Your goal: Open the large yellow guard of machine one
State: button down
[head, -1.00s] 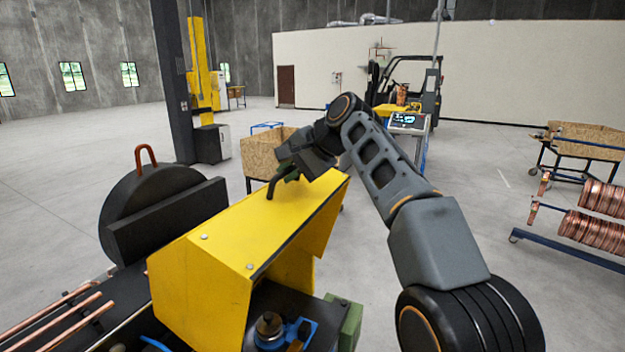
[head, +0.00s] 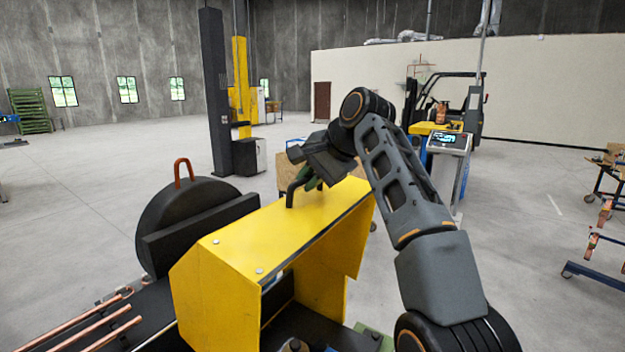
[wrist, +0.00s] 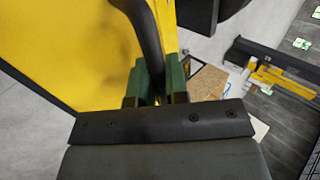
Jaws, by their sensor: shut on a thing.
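The large yellow guard (head: 230,275) stands over the machine bed in the lower middle of the head view. Its yellow face also fills the upper left of the wrist view (wrist: 60,50). A black bent handle (head: 291,190) rises from the guard's top; in the wrist view the handle (wrist: 146,45) runs down between the fingers. My gripper (head: 312,181) has green fingers and is shut on this handle. The fingers also show in the wrist view (wrist: 157,85). The guard's underside is open toward the right, and the exact grip contact is partly hidden.
A round black housing (head: 185,220) with an orange loop stands left of the guard. Copper tubes (head: 95,330) lie at the lower left. A console (head: 447,145) and a forklift (head: 440,100) stand behind my arm. The floor at left is clear.

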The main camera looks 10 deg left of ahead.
jog(key=c, duration=1.2)
grip_release()
jog(key=shift+w, duration=0.1)
jog(key=shift+o, duration=0.3)
jog(key=shift+d+r, duration=0.15)
jog(key=shift+r, duration=0.15)
jog(key=s+d+b, duration=0.4)
jog(key=s+d, duration=0.1)
jog(key=d, duration=0.6)
jog(key=shift+s+d+r+b, duration=0.15)
jog(key=shift+s+b, duration=0.05)
jog(key=shift+b, duration=0.2)
